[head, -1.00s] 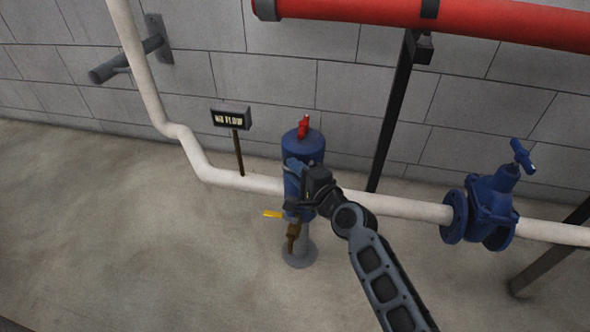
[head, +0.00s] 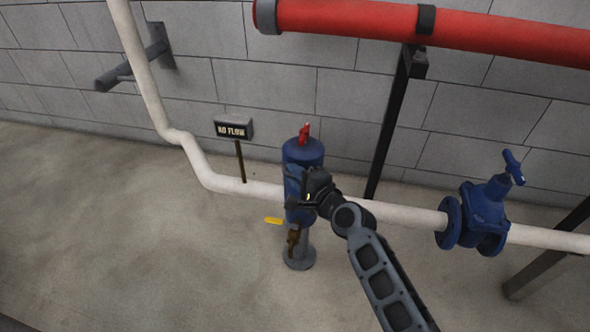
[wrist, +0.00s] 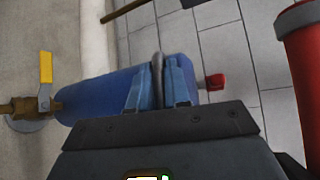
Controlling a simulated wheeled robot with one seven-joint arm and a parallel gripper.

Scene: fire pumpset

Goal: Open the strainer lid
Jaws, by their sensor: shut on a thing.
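The strainer is a blue upright cylinder (head: 303,153) with a red fitting (head: 305,130) on top. It stands on a grey pedestal in the middle of the head view and lies sideways in the wrist view (wrist: 95,97). My gripper (head: 296,190) is at the strainer's front side. In the wrist view my gripper's two blue fingers (wrist: 157,84) are closed on a thin grey bar (wrist: 157,62) on the strainer's upper part. I cannot see a gap between lid and body. My gripper and the arm hide part of the strainer's front.
A valve with a yellow lever (head: 274,220) sits low on the strainer. A white pipe (head: 400,212) runs behind to a blue valve (head: 484,215). A red pipe (head: 350,17) crosses above. The floor at left is clear.

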